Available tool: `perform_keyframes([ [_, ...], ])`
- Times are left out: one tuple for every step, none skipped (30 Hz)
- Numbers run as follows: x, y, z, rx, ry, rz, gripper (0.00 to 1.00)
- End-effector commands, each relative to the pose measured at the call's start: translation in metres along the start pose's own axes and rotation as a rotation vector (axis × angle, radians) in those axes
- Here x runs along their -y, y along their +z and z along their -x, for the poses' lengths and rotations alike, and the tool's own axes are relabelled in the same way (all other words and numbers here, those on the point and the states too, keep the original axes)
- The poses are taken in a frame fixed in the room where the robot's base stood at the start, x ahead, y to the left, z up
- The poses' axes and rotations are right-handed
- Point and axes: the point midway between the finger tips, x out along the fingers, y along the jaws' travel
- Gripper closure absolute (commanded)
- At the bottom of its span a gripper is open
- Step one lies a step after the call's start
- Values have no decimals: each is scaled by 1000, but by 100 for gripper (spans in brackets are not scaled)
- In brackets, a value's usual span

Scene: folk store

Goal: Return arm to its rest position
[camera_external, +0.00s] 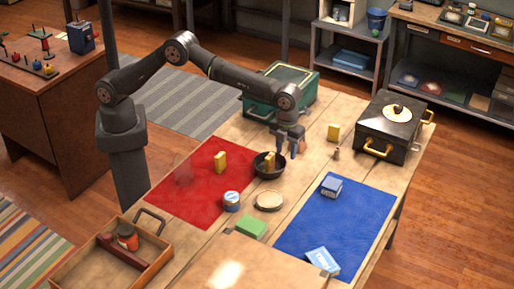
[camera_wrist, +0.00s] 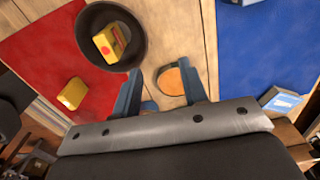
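My gripper (camera_external: 291,141) hangs at the end of my bent arm, above the wooden table (camera_external: 222,241). In the external view it is close to the right side of a dark bowl (camera_external: 259,171) that holds a yellow block (camera_external: 269,162). In the wrist view my gripper's two blue-grey fingers (camera_wrist: 164,92) stand well apart with nothing held between them. The wrist view also shows the bowl (camera_wrist: 139,55) and the yellow block with a red mark (camera_wrist: 109,44) inside it.
A red mat (camera_external: 185,196) carries another yellow block (camera_external: 220,161); a blue mat (camera_external: 342,222) lies to the right. A green case (camera_external: 297,77) and a black case (camera_external: 395,133) stand at the back.

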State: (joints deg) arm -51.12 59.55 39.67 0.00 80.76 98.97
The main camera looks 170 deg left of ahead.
Motion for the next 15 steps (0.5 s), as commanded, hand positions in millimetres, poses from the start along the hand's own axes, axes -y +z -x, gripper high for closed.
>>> perform_keyframes([
  [4, 6, -2, 0, 0, -1, 60],
  [7, 8, -2, 0, 0, -3, 60],
  [10, 12, -3, 0, 0, -5, 60],
  [12, 15, -4, 0, 0, -6, 60],
  [14, 18, -5, 0, 0, -7, 60],
  [15, 26, -11, 0, 3, -6, 60],
  [16, 32, -14, 0, 2, -6, 60],
  [18, 36, -17, 0, 2, -5, 60],
  [19, 43, -21, 0, 2, -5, 60],
  [21, 47, -23, 0, 1, -6, 60],
  [22, 52, -27, 0, 2, -6, 60],
  [24, 58, -30, 0, 1, -6, 60],
  [25, 61, -32, 0, 1, -6, 60],
  [26, 65, -34, 0, 1, -6, 60],
  [27, 69, -37, 0, 0, -7, 60],
])
